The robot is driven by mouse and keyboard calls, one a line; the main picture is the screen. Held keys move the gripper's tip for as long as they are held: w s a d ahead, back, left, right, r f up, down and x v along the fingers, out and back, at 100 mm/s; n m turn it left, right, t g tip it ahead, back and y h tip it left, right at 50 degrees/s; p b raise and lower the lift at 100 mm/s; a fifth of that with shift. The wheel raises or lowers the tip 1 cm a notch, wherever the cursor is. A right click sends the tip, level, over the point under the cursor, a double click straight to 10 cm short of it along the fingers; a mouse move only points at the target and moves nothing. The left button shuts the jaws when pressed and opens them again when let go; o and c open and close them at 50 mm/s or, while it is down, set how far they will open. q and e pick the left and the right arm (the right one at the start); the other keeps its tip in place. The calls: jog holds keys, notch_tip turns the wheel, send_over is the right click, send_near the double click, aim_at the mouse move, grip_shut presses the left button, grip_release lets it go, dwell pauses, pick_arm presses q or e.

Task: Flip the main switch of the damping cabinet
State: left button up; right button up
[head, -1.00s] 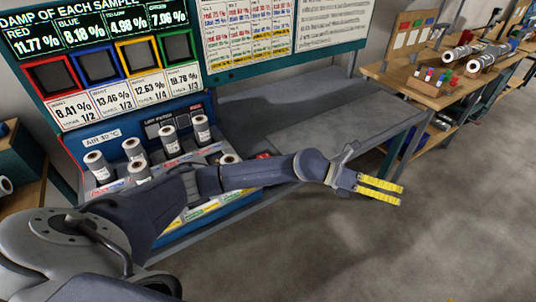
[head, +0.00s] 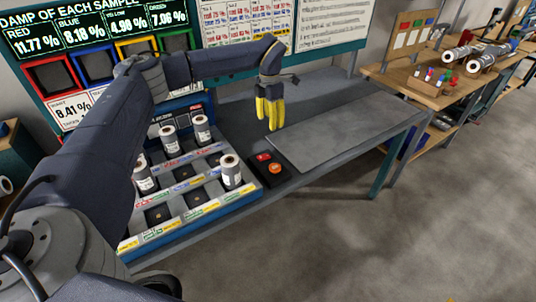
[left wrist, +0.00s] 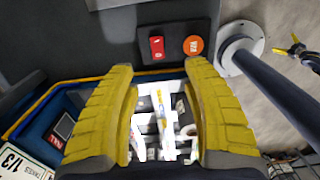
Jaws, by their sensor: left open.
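The damping cabinet is the blue unit with readout screens (head: 70,30) and a sloped tray of slots (head: 165,238). At its right end is a black box with a red rocker switch (head: 263,157) and a round orange button (head: 275,168). The left wrist view also shows the red switch (left wrist: 157,47) and the orange button (left wrist: 193,45), beyond the fingertips. My left gripper (head: 270,122) hangs with yellow fingers pointing down, above and behind the box, apart from it. It is open and empty in the left wrist view (left wrist: 160,72). My right gripper is out of view.
Several grey and white rolls, such as one (head: 230,172) near the black box, stand in the slots. A bare grey table surface (head: 340,130) extends to the right. A wooden bench (head: 440,95) with rolls and small parts stands further right.

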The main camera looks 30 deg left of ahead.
aim_at(268, 155)
pick_arm(q)
jog(key=f, duration=1.7)
jog(key=shift+a, duration=0.4)
grip_shut()
